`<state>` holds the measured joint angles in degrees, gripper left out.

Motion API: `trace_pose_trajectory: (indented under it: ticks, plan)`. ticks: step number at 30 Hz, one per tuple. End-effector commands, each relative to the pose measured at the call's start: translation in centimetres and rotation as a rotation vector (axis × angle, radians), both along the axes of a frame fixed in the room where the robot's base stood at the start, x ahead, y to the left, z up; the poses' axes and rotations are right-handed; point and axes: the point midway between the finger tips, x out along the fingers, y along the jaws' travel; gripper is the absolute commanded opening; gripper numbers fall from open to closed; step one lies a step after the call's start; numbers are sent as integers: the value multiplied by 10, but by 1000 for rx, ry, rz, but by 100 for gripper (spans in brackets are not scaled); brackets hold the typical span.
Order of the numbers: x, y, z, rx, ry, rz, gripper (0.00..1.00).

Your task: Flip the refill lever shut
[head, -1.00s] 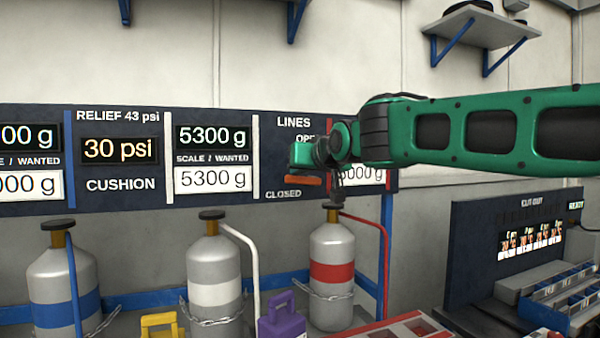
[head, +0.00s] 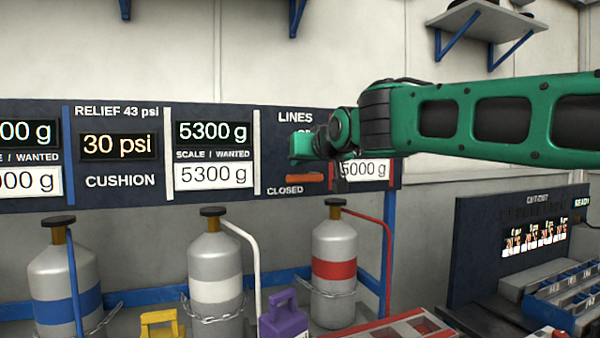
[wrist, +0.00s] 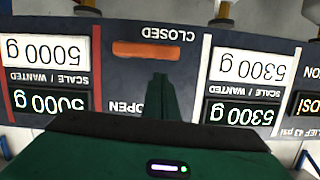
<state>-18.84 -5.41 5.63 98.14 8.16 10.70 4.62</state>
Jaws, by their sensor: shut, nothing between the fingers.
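The orange lever bar (head: 305,178) lies horizontal on the dark LINES panel, level with and just above the CLOSED label in the head view. In the upside-down wrist view the whole bar (wrist: 146,50) shows next to CLOSED, with the OPEN label on its other side. My gripper (wrist: 159,80) is shut and empty, its green fingers between the bar and the OPEN side, their tips close to the bar's edge; I cannot tell whether they touch it. In the head view my green gripper end (head: 303,146) is above the bar and hides most of OPEN.
Scale displays (head: 213,154) flank the lever area. Below stand gas bottles with blue, white and red bands (head: 333,268). A red hose (head: 386,240) rises beside the red-banded bottle. A dark board and bins (head: 565,290) are at the right.

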Motion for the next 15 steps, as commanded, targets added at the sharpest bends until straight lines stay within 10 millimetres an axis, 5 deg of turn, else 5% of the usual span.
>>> trace_pose_trajectory:
  ticks: [4, 15]
  plan:
    - [-1, -2, 23, 1, -4, -2, 0]
    - [-59, -19, 37, 1, -5, -3, 0]
